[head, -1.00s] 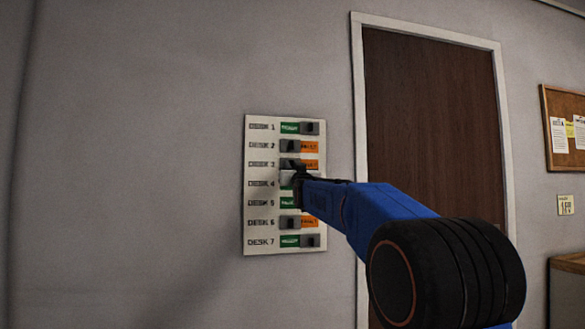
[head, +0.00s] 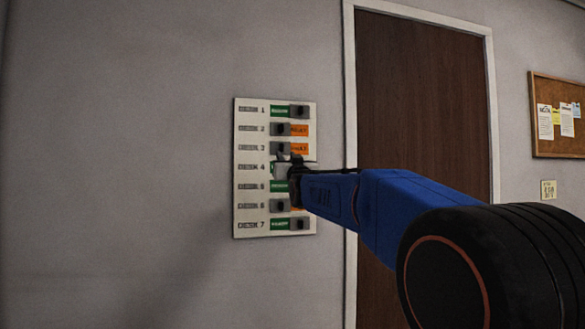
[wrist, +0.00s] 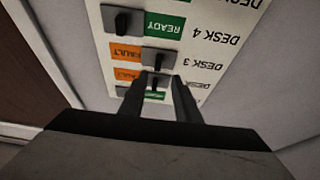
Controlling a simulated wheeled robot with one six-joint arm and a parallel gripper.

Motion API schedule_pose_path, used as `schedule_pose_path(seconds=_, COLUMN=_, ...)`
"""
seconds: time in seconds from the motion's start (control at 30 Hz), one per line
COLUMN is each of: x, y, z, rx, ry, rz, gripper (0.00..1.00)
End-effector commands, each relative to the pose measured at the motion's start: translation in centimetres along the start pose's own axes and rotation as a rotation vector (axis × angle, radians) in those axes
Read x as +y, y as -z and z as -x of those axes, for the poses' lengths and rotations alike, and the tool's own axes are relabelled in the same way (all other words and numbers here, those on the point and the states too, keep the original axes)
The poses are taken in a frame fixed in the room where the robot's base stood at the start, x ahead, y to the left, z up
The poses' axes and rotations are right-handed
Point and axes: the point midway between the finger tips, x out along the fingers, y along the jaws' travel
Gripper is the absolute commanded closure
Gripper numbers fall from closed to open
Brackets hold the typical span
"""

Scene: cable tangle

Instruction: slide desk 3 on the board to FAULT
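A white board (head: 246,215) on the wall has several rows of dark sliders. In the desk 3 row, the slider (head: 282,148) is at the left, with the orange FAULT label (head: 301,149) showing on its right. The wrist view, upside down, also shows the desk 3 slider (wrist: 160,58) beside the orange label (wrist: 127,53). My gripper (head: 293,166) is in front of the desk 4 row and partly hides it in the head view. In the wrist view its fingers (wrist: 158,82) are apart, with the desk 2 slider showing between them. I see nothing held.
Desks 2 and 6 also show orange; desks 1, 4, 5 and 7 show green. A brown door (head: 425,100) in a white frame is right of the board. A corkboard (head: 545,90) hangs farther right. The wall left of the board is bare.

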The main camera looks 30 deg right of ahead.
Motion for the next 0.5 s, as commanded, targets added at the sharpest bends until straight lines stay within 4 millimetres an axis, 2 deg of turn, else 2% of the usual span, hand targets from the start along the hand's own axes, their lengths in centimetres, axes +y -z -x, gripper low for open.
schedule_pose_path(seconds=0.03, x=0.0, y=0.1, z=1.0, rx=0.000, ry=0.000, rz=0.000, gripper=0.70)
schedule_pose_path(seconds=0.3, x=0.0, y=0.1, z=5.6, rx=0.000, ry=0.000, rz=0.000, gripper=0.70)
schedule_pose_path(seconds=0.5, x=-0.1, y=0.0, z=7.8, rx=0.000, ry=0.000, rz=0.000, gripper=0.70)
